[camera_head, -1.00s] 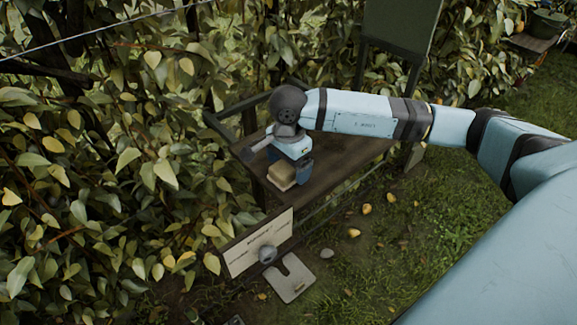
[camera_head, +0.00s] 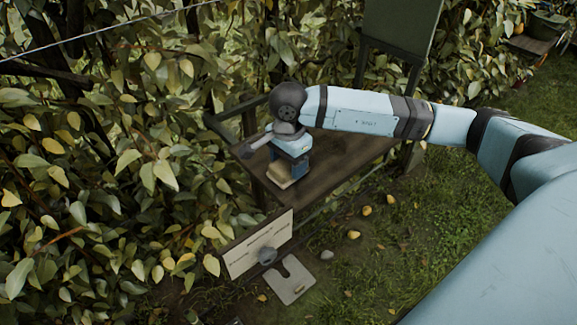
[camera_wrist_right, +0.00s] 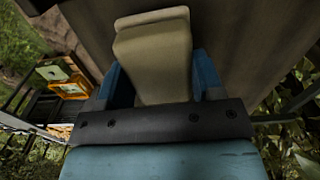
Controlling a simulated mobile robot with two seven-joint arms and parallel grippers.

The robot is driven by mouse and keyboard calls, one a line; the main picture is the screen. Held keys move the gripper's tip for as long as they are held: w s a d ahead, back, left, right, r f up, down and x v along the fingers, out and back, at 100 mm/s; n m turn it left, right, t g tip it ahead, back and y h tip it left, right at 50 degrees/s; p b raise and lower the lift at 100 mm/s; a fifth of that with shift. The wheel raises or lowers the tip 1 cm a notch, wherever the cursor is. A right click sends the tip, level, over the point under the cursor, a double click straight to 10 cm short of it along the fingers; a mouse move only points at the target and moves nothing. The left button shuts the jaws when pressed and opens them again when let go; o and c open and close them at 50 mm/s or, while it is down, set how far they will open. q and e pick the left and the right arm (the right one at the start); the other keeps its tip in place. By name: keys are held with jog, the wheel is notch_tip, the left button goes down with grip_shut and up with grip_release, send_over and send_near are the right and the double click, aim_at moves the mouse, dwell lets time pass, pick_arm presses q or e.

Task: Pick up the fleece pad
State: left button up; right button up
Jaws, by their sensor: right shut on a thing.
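The fleece pad (camera_head: 280,174) is a cream, block-like pad at the front left of the brown wooden table. My right gripper (camera_head: 289,166) points down over it, with its blue fingers on either side. In the right wrist view the pad (camera_wrist_right: 155,60) fills the space between the two blue fingers (camera_wrist_right: 158,80), and the gripper is shut on it. The gripper hides part of the pad in the head view. I cannot tell whether the pad still touches the table. My left gripper is not in view.
The table (camera_head: 335,165) is otherwise mostly bare. A pale sign board (camera_head: 257,243) with a grey knob stands at its front. Dense leafy branches (camera_head: 90,180) crowd the left. Yellow pears (camera_head: 353,234) lie on the grass. A dark green panel (camera_head: 402,25) stands behind.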

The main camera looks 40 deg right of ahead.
notch_tip(320, 180, up, 19)
jog(key=b, duration=0.2)
jog(key=shift+f, duration=0.15)
